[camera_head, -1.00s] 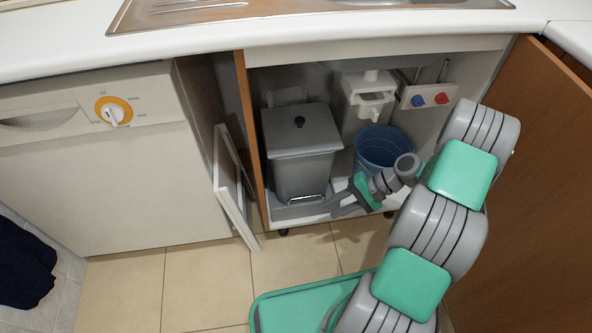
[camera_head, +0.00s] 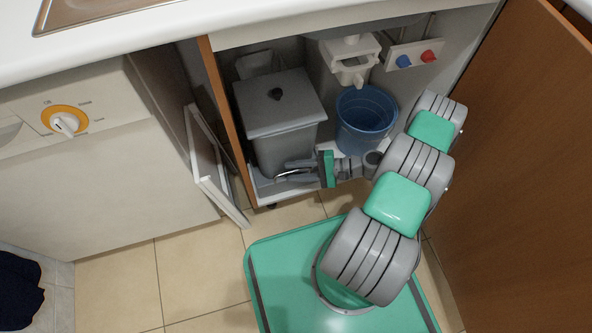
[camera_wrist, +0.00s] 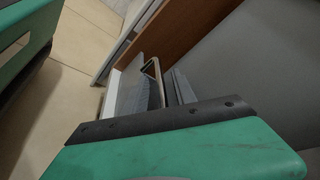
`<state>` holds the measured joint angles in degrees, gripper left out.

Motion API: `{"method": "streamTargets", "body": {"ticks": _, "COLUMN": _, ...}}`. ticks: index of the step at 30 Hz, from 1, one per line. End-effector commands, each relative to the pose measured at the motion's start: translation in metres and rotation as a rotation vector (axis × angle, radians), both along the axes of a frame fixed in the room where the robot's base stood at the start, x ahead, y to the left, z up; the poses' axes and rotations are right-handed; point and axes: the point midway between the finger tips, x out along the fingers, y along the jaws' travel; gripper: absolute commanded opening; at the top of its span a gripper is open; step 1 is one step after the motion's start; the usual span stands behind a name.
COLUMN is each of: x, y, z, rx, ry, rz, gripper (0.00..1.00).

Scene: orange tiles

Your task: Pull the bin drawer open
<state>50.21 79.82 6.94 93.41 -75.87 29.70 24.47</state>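The bin drawer (camera_head: 266,188) is a low pull-out under the sink, with a grey lidded bin (camera_head: 285,148) and a blue bucket (camera_head: 364,120) on it. Its metal bar handle (camera_head: 284,174) is at the front below the bin; the handle also shows in the wrist view (camera_wrist: 152,70). My gripper (camera_head: 296,171) reaches in from the right at the handle. Its two fingers look apart, with the handle's end at or between their tips. I cannot tell whether they touch it. The drawer sits inside the cabinet. My gripper partly hides its front.
A brown cabinet door (camera_head: 500,150) stands open on the right. A white-framed panel (camera_head: 212,170) stands at the cabinet's left side, beside a white appliance (camera_head: 110,190). A white dispenser (camera_head: 352,62) hangs above the bucket. Tiled floor (camera_head: 190,275) is free in front.

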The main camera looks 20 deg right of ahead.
Motion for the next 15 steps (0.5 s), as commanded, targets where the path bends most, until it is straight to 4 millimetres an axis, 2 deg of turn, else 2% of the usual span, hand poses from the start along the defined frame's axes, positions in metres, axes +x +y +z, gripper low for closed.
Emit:
{"method": "streamTargets", "body": {"ticks": 8, "x": 0.0016, "y": 0.0027, "z": -0.0007, "rx": -0.002, "ry": 0.0, "rz": -0.002, "gripper": 0.33}}
{"method": "streamTargets", "body": {"ticks": 15, "x": 0.0015, "y": 0.002, "z": -0.0006, "rx": -0.001, "ry": 0.0, "rz": -0.004, "gripper": 0.14}}
